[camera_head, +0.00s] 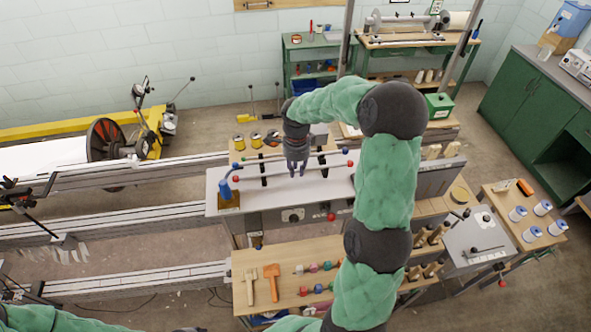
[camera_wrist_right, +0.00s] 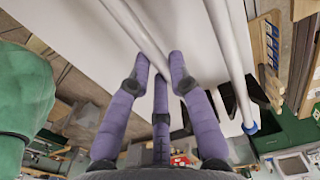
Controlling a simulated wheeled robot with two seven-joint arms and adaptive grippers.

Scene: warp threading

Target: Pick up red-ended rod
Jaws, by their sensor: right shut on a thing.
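The red-ended rod lies across the white-topped bench (camera_head: 267,205), and one of its red ends (camera_head: 349,163) shows to the right of my right gripper (camera_head: 297,171). In the right wrist view, a pale rod (camera_wrist_right: 138,38) runs between the purple fingers of this gripper (camera_wrist_right: 163,72), which are shut on it. Its ends are outside that view. Behind it runs a parallel rod with a blue end (camera_wrist_right: 250,128), which also shows in the head view (camera_head: 345,151).
A blue object on a wooden block (camera_head: 229,201) stands at the bench's left end. Yellow-topped spools stand behind the bench. A wooden table (camera_head: 325,254) in front carries a brush, an orange tool (camera_head: 272,280) and small coloured pieces. My right arm hides part of the right side.

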